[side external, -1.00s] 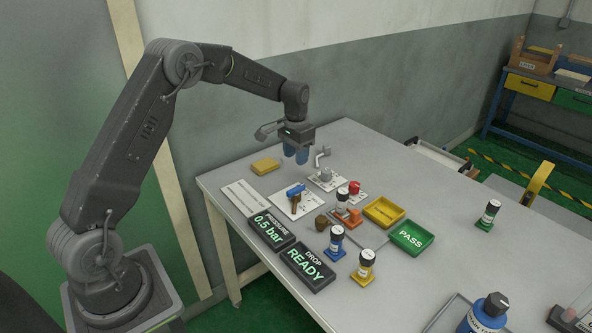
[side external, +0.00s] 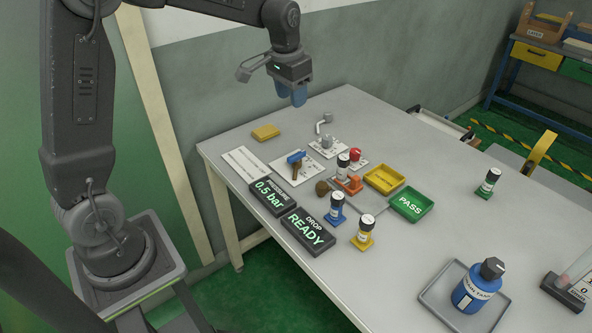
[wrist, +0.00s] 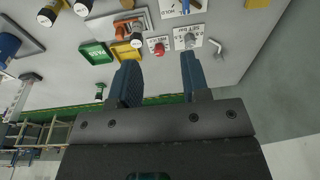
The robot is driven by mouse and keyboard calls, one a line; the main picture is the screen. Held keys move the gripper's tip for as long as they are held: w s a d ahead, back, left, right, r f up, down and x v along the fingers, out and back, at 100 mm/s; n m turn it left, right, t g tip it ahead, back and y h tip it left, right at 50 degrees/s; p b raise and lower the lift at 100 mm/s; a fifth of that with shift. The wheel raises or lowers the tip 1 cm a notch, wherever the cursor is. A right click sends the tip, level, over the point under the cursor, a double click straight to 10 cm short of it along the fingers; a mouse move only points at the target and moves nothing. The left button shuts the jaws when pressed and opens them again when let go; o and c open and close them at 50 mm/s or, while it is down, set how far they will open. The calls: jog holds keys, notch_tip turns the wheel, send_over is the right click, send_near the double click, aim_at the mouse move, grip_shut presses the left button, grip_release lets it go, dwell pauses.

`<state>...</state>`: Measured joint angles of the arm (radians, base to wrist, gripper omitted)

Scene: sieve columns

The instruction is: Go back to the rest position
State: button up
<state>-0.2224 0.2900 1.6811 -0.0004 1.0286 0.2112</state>
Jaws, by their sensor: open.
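My gripper (side external: 291,95) is open and empty, held in the air above the back left part of the table (side external: 440,215). In the wrist view my gripper (wrist: 158,85) shows two blue fingers spread apart with nothing between them.
A yellow tray (side external: 384,179) and a green PASS tray (side external: 411,204) lie mid-table. A large blue bottle (side external: 477,290) stands in a grey tray. Two displays read "0.5 bar" (side external: 272,197) and "READY" (side external: 308,232).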

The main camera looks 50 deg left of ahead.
jog(key=s+d+r+t, duration=0.1)
jog(key=s+d+r, duration=0.2)
jog(key=s, duration=0.3)
jog(key=s+d+r+t, duration=0.1)
jog(key=s+d+r, duration=0.2)
jog(key=s, duration=0.3)
jog(key=s+d+f+t, duration=0.1)
jog(key=s+d, duration=0.3)
jog(key=s, duration=0.8)
jog(key=shift+s+f+t, duration=0.25)
jog(key=shift+f+t, duration=0.15)
jog(key=shift+t, duration=0.1)
dwell(3.0)
jog(key=g, duration=0.6)
send_over(297, 154)
notch_tip(297, 154, down, 15)
notch_tip(297, 154, down, 13)
jog(key=shift+f, duration=0.2)
